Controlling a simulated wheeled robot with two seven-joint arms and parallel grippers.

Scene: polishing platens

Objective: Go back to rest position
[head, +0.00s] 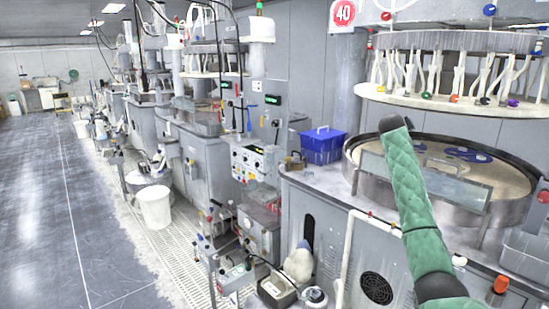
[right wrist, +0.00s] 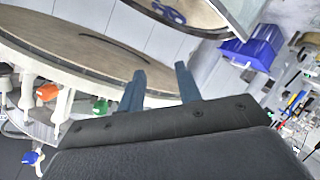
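My right arm (head: 414,200), in a green sleeve, rises from the bottom right of the head view in front of the polishing platen (head: 519,205). Its dark upper end shows there, but I cannot make out the gripper's fingers. In the right wrist view my right gripper (right wrist: 160,69) has two blue-grey fingers standing apart with nothing held between them. My left gripper is in neither view.
A blue bin (head: 322,150) stands on the machine top left of my arm. A raised round plate (head: 455,40) with hanging tubes is above the platen. Blue parts (head: 470,154) lie on the platen. A white bucket (head: 153,207) stands beside the open floor (head: 45,190).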

